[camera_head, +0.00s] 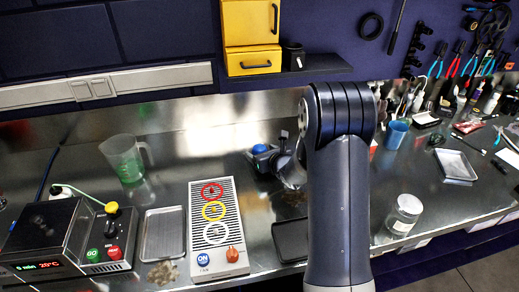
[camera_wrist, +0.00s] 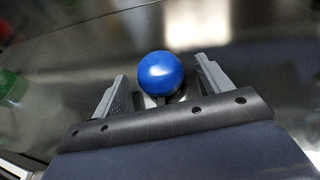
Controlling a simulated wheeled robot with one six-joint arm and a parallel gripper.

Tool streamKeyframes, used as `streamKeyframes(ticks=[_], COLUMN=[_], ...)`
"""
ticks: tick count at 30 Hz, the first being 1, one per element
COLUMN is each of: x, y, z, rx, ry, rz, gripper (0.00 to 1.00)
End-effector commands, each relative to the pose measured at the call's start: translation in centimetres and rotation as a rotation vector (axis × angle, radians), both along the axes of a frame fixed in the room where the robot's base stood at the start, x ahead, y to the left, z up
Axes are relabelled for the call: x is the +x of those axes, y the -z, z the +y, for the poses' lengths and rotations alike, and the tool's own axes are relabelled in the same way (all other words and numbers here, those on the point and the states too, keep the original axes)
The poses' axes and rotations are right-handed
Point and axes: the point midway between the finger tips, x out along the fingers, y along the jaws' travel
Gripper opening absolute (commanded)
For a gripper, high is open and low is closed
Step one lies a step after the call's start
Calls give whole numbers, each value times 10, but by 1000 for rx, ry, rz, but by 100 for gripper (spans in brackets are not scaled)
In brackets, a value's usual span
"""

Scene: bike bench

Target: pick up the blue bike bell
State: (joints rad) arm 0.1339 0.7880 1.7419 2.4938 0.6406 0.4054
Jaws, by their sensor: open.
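The blue bike bell (camera_wrist: 161,73) is a shiny blue dome in the wrist view, between the open fingers of my gripper (camera_wrist: 160,88). A gap shows between the bell and each finger. In the head view the bell (camera_head: 259,149) shows as a small blue dome left of my arm. My gripper (camera_head: 272,162) is around it there, partly hidden by my own arm. The bell's lower part is hidden.
A panel with coloured rings (camera_head: 214,225) and a metal tray (camera_head: 162,235) lie left on the steel bench. A green-tinted beaker (camera_head: 125,160) stands behind them. A dark flat tray (camera_head: 291,240) lies in front of the gripper. A glass jar (camera_head: 404,215) stands right of my arm.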

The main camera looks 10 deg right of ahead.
Motion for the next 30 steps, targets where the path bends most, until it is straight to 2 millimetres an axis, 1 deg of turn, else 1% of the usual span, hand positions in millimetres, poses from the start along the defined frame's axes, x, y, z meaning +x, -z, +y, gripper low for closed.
streamKeyframes(ticks=[3,8,11,26,30], x=[3,3,3,3,3], y=[1,1,1,1,1], z=[1,1,1,1,1], rx=[-1,-1,-1,0,-1], ry=[0,0,0,0,0], rz=[-1,-1,-1,0,-1], gripper=[74,74,67,26,25])
